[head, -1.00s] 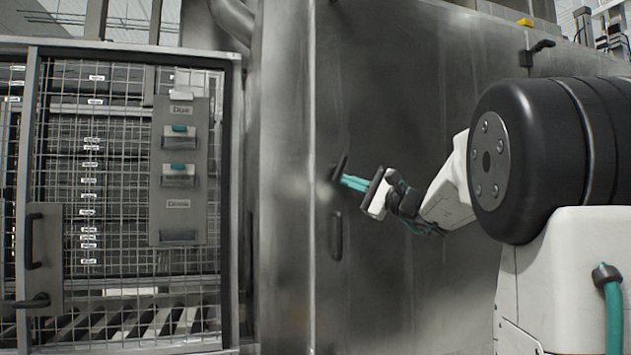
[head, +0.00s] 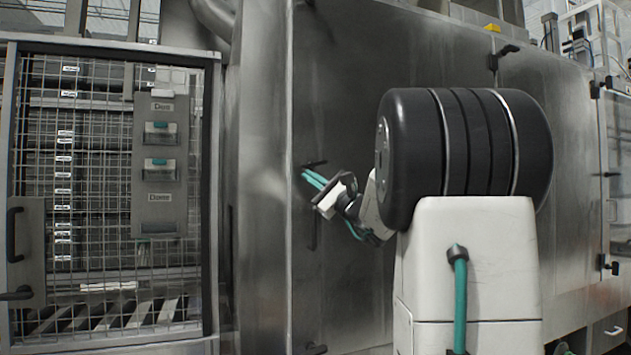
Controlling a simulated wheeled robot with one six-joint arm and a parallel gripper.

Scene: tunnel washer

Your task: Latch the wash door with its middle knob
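The wash door (head: 380,90) is a large, scuffed grey steel panel. It looks flush with its frame at the left edge. Its middle knob (head: 314,163) is a dark bar at that edge, lying about level. My gripper (head: 306,177) has teal fingers that reach the door's left edge just below the knob. Whether they touch the knob, and how wide they stand apart, I cannot tell. A dark upright pull handle (head: 312,232) is below the fingers. A lower knob (head: 316,349) shows at the bottom of the picture.
A mesh gate (head: 100,200) with a grey label panel (head: 160,150) stands at the left. A steel post (head: 262,200) separates it from the door. My arm covers much of the door's right part. Another dark latch (head: 505,52) is at the upper right.

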